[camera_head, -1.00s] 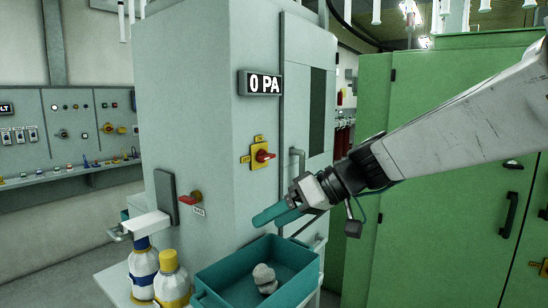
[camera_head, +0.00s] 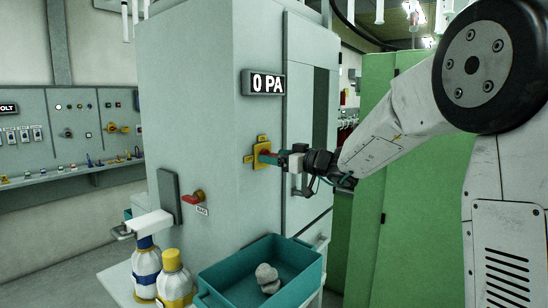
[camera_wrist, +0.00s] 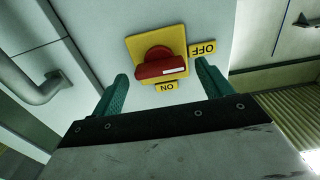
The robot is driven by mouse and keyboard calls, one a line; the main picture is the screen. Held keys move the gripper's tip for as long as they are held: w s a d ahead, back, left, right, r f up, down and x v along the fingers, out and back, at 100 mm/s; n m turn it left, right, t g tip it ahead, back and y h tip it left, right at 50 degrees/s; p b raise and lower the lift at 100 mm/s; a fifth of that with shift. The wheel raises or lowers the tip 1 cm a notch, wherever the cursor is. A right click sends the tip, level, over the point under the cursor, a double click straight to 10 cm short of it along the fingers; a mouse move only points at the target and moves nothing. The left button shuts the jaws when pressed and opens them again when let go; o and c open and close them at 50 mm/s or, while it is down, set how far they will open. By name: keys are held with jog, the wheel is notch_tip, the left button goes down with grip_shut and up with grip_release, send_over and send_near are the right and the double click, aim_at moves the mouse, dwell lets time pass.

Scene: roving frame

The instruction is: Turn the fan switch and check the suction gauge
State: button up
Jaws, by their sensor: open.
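The fan switch (camera_wrist: 160,66) is a red rotary knob on a yellow plate on the grey cabinet. In the wrist view it has an OFF label (camera_wrist: 203,48) and an ON label (camera_wrist: 167,86); the knob's white mark lies at its right end, nearer OFF. My gripper (camera_wrist: 160,85) is open, with its two teal fingers on either side of the knob and apart from it. In the head view the gripper (camera_head: 268,156) is at the switch and hides much of the knob. The suction gauge (camera_head: 263,83) above reads 0 PA.
A second red handle (camera_head: 192,198) juts out at lower left of the cabinet. A teal bin (camera_head: 222,284) with grey lumps and two bottles (camera_head: 146,270) stand below. A door handle (camera_wrist: 38,85) is left in the wrist view.

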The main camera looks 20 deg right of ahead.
jog(key=shift+w+a, duration=0.35)
jog(key=shift+w, duration=0.1)
jog(key=shift+c, duration=0.4)
jog(key=c, duration=0.9)
